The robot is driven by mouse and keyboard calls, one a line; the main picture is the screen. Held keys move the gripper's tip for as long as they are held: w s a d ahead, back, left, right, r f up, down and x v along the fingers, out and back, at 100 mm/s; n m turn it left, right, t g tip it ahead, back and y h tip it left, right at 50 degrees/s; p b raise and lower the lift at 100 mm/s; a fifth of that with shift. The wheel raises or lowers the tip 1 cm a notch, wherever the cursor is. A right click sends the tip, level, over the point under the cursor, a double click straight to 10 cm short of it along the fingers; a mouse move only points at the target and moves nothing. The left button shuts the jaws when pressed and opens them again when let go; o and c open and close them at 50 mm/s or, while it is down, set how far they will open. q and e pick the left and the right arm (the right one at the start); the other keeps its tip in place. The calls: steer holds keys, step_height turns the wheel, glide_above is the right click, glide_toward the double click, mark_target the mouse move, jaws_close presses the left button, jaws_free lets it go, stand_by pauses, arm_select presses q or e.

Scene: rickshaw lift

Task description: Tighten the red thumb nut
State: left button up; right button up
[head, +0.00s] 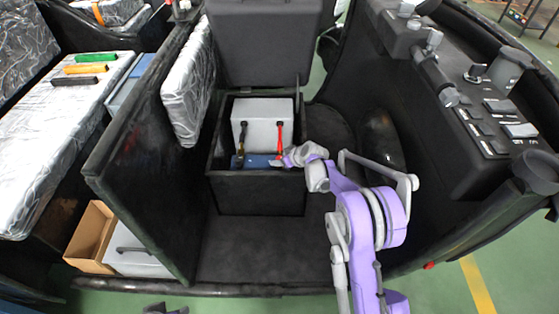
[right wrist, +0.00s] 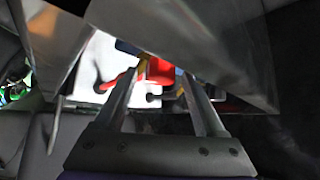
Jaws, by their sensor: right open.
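My right gripper (head: 280,162) reaches from the right into the open black compartment, close to the red cable's lower end. The right wrist view shows my right gripper (right wrist: 163,78) open, with its two grey fingers apart. A red part (right wrist: 159,71) lies between and beyond the fingertips; I cannot tell whether it is the thumb nut or the red terminal, or whether a finger touches it. The red cable (head: 280,139) runs down the white battery box (head: 262,111). The thumb nut cannot be made out in the head view.
The compartment's black front wall (head: 258,192) stands below the gripper, and its raised lid (head: 264,42) behind. A black cable (head: 242,136) lies left of the red one. A black panel (head: 142,140) rises at left; a control console (head: 490,110) stands right. The floor pan (head: 265,250) is clear.

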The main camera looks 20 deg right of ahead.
steer(key=shift+w+a+f, duration=0.15)
steer(key=shift+w+f, duration=0.25)
jaws_close()
